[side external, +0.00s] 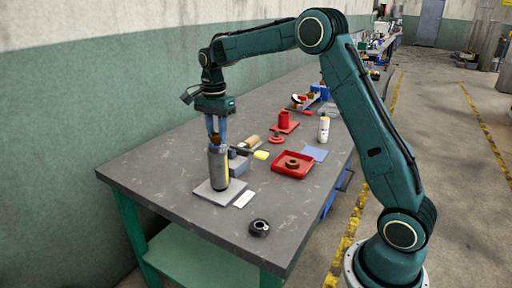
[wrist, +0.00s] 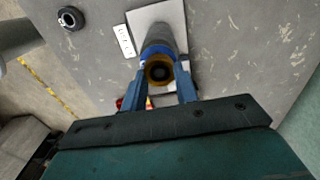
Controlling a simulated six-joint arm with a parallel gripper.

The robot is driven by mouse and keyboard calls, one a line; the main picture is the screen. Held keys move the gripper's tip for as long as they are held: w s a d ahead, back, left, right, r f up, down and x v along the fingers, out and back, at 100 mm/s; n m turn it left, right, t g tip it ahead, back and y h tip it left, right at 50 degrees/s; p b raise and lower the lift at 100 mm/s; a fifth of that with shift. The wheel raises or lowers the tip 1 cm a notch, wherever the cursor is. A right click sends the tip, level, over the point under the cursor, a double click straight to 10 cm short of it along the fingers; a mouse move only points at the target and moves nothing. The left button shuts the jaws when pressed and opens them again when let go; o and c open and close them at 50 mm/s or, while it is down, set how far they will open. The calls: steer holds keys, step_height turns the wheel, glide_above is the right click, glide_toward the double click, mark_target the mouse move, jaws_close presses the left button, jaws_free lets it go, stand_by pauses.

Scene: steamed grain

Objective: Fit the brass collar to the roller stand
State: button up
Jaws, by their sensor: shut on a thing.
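The roller stand (side external: 217,172) is an upright grey cylinder with a yellow strip, on a pale square plate (side external: 210,194) near the bench's left end. My gripper (side external: 214,137) points down just over its top. It is shut on the brass collar (side external: 215,139), which shows as a yellow-brown ring with a dark centre between the blue fingers in the wrist view (wrist: 158,71). The collar is at or just above the top of the stand (wrist: 159,37). I cannot tell whether they touch. The collar hides part of the stand's top in the wrist view.
A red tray (side external: 275,168) holding a brown ring (side external: 292,163) lies right of the stand. A yellow-ended tool (side external: 260,155), a bottle (side external: 324,128) and red parts (side external: 284,122) stand behind.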

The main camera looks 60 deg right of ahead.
stand_by(0.3)
steer(key=o, duration=1.1)
steer(key=shift+r, duration=0.15)
step_height(320, 180, up, 13)
steer(key=shift+r, duration=0.2)
stand_by(0.6)
